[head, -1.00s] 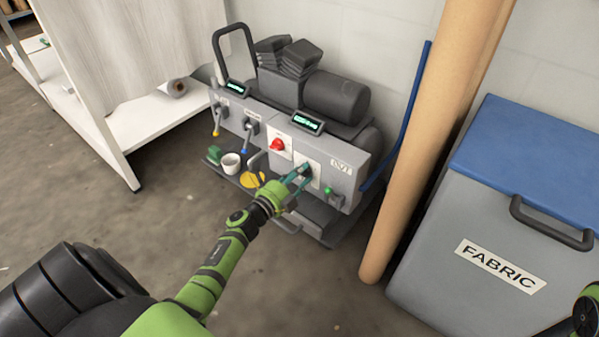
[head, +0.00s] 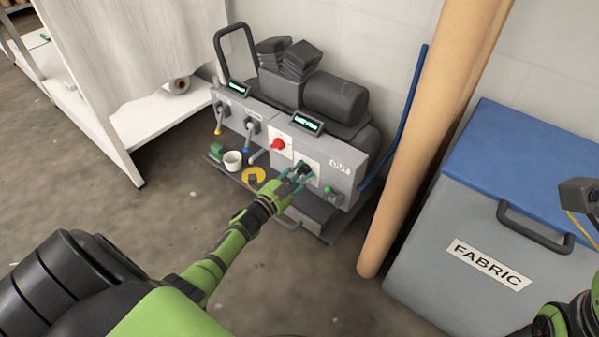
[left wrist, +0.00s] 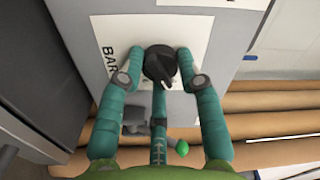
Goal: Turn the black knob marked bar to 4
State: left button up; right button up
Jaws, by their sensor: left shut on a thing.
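The black knob (left wrist: 160,65) sits on a white plate marked BAR (left wrist: 109,60) on the grey machine front. A pale pointer mark on the knob points to the lower right in the left wrist view; the scale numbers are not readable. My left gripper (left wrist: 160,72) is shut on the knob, with teal fingers on either side of it and a third finger below. In the head view my left gripper (head: 298,176) is at the machine front, partly covering the plate and knob. My right gripper is not in view; only part of my right arm shows at the right edge.
A red knob (head: 277,144) is left of the plate, and a green-tipped part (head: 329,190) is to the right, near an OUT label (head: 340,164). A white cup (head: 232,160) and a yellow roll (head: 254,177) stand at the machine's front. A tall brown roll (head: 420,150) and a FABRIC box (head: 440,220) stand right.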

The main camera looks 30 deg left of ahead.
pick_arm(q)
jog(key=shift+a+r, duration=0.1)
jog(key=shift+a, duration=0.1)
dwell(0.3)
jog(key=o, duration=1.2)
jog(key=shift+w, duration=0.1)
jog(key=shift+c, duration=0.2)
jog(key=shift+d, duration=0.1)
jog(key=s, duration=1.2)
jog(key=shift+a, duration=0.45)
